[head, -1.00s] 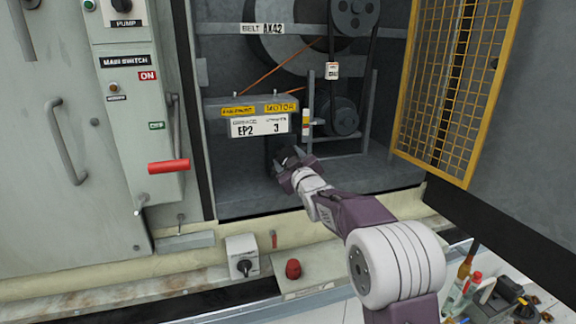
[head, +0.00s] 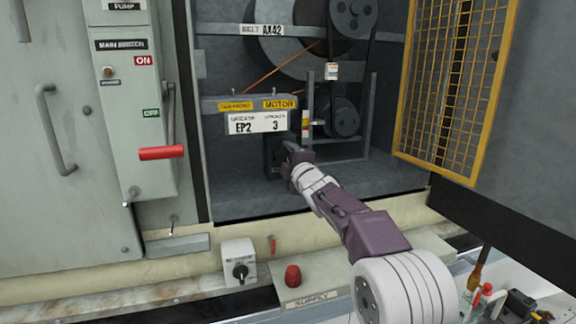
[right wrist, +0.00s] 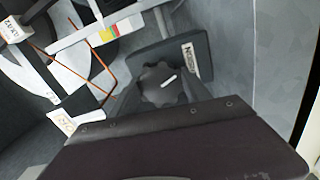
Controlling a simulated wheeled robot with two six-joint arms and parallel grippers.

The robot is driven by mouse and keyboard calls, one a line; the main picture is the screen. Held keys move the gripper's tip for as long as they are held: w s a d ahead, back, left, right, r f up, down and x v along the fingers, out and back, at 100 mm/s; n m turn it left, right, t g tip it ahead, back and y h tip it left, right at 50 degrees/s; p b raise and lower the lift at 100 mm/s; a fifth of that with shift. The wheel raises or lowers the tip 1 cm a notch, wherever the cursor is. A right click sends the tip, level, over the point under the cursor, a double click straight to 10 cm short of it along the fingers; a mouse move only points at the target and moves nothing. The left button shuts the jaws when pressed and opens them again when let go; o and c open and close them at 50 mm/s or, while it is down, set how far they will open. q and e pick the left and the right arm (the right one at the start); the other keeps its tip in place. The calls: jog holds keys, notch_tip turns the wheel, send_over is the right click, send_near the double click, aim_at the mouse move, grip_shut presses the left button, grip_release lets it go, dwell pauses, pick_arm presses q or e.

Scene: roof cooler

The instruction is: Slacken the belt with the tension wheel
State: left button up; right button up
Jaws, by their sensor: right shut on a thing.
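The tension wheel (right wrist: 160,86) is a dark scalloped knob with a white mark, on a dark plate labelled as tension (right wrist: 190,60). In the right wrist view it sits between the fingers of my right gripper (right wrist: 162,98), which is shut on it. In the head view my right gripper (head: 288,158) reaches into the open cabinet below the white EP2 label, and it and the shadow hide the wheel. The dark belt (head: 371,62) runs between the upper pulley (head: 352,14) and the lower motor pulley (head: 343,118). My left gripper is not in view.
A yellow mesh door (head: 457,90) stands open on the right. A switch box with a red-handled lever (head: 161,152) is on the left. A rotary switch (head: 239,263) and red button (head: 292,275) lie along the front ledge. Orange cords (head: 275,70) cross the cabinet.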

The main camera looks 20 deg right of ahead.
jog(key=n+b, duration=0.1)
jog(key=n, duration=0.3)
jog(key=shift+n, duration=0.3)
jog(key=n+b, duration=0.1)
jog(key=n, duration=0.3)
jog(key=shift+n, duration=0.4)
jog(key=o, duration=1.4)
jog(key=shift+c, duration=0.2)
jog(key=shift+s, duration=0.1)
jog(key=s+b, duration=0.2)
jog(key=s, duration=0.6)
jog(key=shift+s, duration=0.4)
